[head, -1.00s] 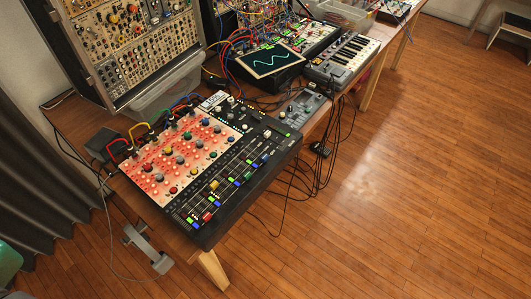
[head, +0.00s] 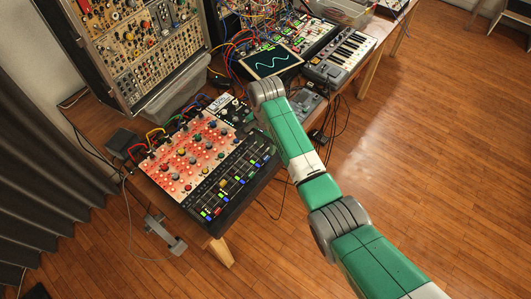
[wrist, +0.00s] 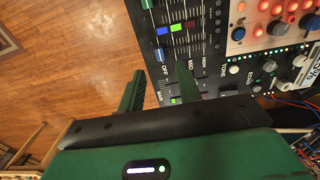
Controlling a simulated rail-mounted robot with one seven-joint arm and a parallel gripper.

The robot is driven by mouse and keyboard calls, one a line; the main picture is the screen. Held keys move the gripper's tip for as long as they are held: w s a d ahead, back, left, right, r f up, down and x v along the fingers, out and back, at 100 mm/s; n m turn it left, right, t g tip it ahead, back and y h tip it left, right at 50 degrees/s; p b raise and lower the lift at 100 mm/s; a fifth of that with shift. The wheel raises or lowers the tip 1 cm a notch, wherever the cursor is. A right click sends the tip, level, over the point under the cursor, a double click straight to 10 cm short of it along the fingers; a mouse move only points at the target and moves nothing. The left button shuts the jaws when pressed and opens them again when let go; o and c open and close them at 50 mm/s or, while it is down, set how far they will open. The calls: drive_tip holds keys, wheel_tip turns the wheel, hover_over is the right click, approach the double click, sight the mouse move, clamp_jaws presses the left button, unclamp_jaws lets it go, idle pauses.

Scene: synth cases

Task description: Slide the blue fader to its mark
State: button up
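The black mixer (head: 236,208) with rows of faders lies on the desk, and its fader end shows in the wrist view (wrist: 218,45). The fader caps are blue, green, red and yellow. A blue fader cap (wrist: 162,30) shows in the wrist view beside a green one, with another blue cap (wrist: 160,55) near the panel edge. I cannot tell which blue fader has the mark. My gripper (wrist: 158,84) has its two green fingers apart with nothing held between them, at the mixer's edge. In the head view my arm hides the gripper.
Knobs and patch cables cover the mixer's red-lit half (head: 180,165). A small screen (head: 272,62), a keyboard (head: 340,55) and a modular rack (head: 135,55) stand further back. Loose cables hang off the desk's right side. The wooden floor to the right (head: 440,160) is clear.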

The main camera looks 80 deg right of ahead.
sight(266, 157)
wheel_tip(266, 157, down, 6)
drive_tip(key=shift+f+b, duration=0.25)
drive_tip(key=shift+b, duration=0.5)
clamp_jaws()
